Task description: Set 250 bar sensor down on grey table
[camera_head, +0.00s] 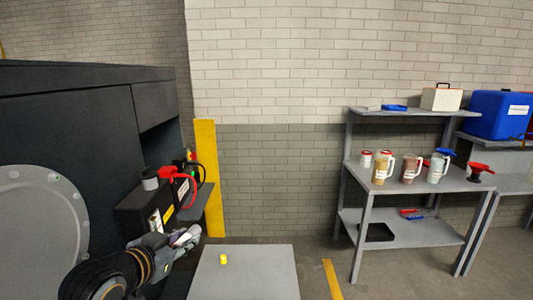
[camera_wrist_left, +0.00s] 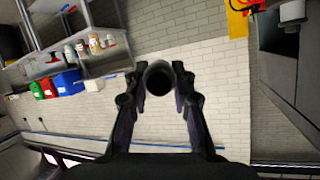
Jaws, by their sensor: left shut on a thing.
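My left gripper (camera_head: 184,238) is in the head view, beside the left edge of the grey table (camera_head: 262,280) and close to the dark machine. In the left wrist view the gripper (camera_wrist_left: 156,84) is shut on a dark round thing, seen end-on, which I take to be the 250 bar sensor (camera_wrist_left: 159,77). Its label cannot be read. In the head view the held thing is too small to tell clearly from the fingers. A small yellow cylinder (camera_head: 223,260) stands on the grey table. My right gripper is in neither view.
A dark machine (camera_head: 85,110) fills the left, with a black box (camera_head: 140,208) and red-handled parts (camera_head: 168,172) near my arm. A yellow post (camera_head: 209,180) stands behind. A grey shelf (camera_head: 360,215) with jugs is at the right. Most of the grey tabletop is bare.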

